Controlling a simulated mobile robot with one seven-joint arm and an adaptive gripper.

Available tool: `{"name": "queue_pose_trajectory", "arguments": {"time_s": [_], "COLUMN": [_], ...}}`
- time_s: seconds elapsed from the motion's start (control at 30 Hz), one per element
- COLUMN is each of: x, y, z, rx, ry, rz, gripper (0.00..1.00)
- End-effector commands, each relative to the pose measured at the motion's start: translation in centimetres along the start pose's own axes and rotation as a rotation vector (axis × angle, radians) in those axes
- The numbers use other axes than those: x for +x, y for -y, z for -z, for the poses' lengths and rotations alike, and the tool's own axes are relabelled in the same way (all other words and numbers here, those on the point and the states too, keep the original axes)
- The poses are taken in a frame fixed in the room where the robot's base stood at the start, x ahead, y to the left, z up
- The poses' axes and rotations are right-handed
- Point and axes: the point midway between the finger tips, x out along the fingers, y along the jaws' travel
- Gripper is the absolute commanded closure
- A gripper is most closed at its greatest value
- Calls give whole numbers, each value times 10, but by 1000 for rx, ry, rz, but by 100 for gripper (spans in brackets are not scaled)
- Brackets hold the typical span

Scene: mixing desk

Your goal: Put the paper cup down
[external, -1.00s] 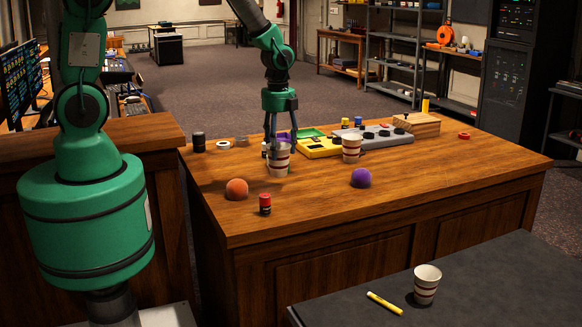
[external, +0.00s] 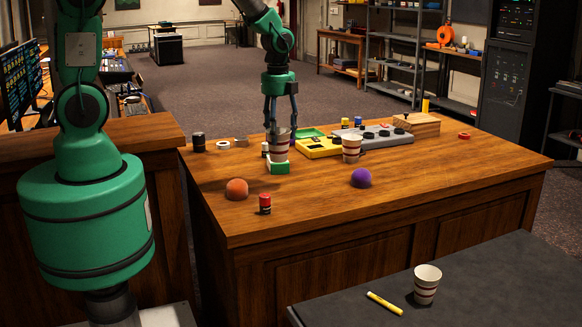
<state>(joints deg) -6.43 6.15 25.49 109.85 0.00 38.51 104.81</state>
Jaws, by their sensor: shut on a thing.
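My gripper (external: 280,127) is shut on a paper cup (external: 279,152), white with dark red bands, over the left part of the wooden desk (external: 330,205). The fingers are at the cup's upper part. A second, similar cup (external: 351,148) stands on the desk to the right. A third cup (external: 426,284) stands on the dark table in front.
A yellow box (external: 318,148), a grey panel (external: 385,136) and a wooden box (external: 416,124) stand behind. The desk's front right is clear.

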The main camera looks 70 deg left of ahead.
Motion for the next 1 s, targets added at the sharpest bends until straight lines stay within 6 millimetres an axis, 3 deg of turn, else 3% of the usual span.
{"name": "queue_pose_trajectory", "arguments": {"time_s": [0.27,0.67,1.0], "x": [0,0,0], "y": [8,9,-5], "z": [49,152,240], "rx": [-12,-51,-87], "ry": [1,2,4], "rz": [1,1,2], "gripper": [52,52,52]}}
